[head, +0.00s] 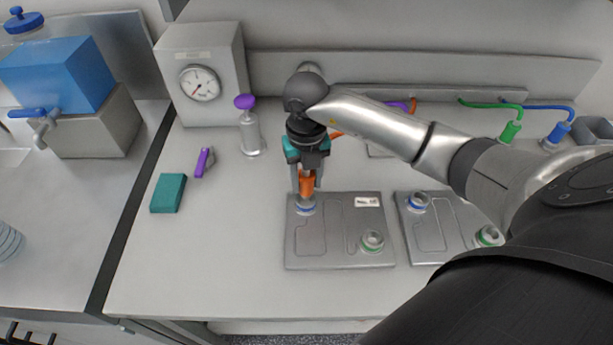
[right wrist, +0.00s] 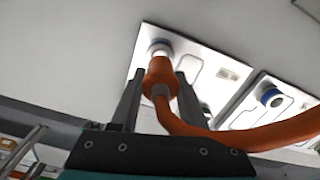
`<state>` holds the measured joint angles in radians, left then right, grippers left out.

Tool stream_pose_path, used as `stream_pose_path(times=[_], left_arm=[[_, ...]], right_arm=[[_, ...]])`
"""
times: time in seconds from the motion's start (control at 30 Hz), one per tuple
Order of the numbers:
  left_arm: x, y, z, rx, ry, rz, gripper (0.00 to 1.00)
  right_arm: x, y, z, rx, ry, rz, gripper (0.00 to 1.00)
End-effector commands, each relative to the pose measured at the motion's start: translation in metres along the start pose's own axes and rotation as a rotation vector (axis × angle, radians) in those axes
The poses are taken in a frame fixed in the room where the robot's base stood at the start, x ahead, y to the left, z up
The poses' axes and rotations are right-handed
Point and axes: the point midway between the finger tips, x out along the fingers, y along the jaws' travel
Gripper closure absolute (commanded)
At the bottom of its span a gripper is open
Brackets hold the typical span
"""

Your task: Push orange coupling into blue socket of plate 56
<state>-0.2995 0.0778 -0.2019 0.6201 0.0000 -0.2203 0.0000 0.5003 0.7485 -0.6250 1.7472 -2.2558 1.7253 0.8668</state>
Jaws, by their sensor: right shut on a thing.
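My right gripper (head: 306,191) points down over the left metal plate (head: 335,252) and is shut on the orange coupling (head: 307,182). In the right wrist view its two fingers stand on either side of the coupling (right wrist: 160,73), with the orange hose trailing right. The coupling's tip is lined up at the plate's blue socket (head: 306,209), which also shows in the right wrist view (right wrist: 160,46). I cannot tell how deep the tip sits. The plate's white label (head: 367,201) is too small to read surely. My left gripper is not in view.
The plate has a green socket (head: 372,240). A second plate (head: 425,245) stands to the right, partly behind my arm. A gauge box (head: 210,105), purple-topped bottle (head: 250,135) and teal block (head: 168,193) stand left.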

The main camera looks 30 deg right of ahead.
Motion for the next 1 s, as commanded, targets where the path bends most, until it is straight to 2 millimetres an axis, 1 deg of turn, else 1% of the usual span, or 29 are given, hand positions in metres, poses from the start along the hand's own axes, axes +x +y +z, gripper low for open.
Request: stream_pose_path(times=[0.03,0.37,0.6,1.0], left_arm=[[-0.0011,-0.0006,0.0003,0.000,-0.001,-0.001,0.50],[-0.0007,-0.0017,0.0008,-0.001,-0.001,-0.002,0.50],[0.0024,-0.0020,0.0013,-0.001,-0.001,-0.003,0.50],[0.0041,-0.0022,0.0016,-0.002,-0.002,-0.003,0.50]], right_arm=[[-0.0021,-0.0001,0.0011,0.001,-0.003,0.001,1.00],[-0.0007,0.0001,0.0008,0.001,-0.003,0.001,1.00],[0.0038,-0.0002,0.0009,0.001,-0.002,0.000,1.00],[0.0059,-0.0001,0.0011,0.001,-0.003,0.000,1.00]])
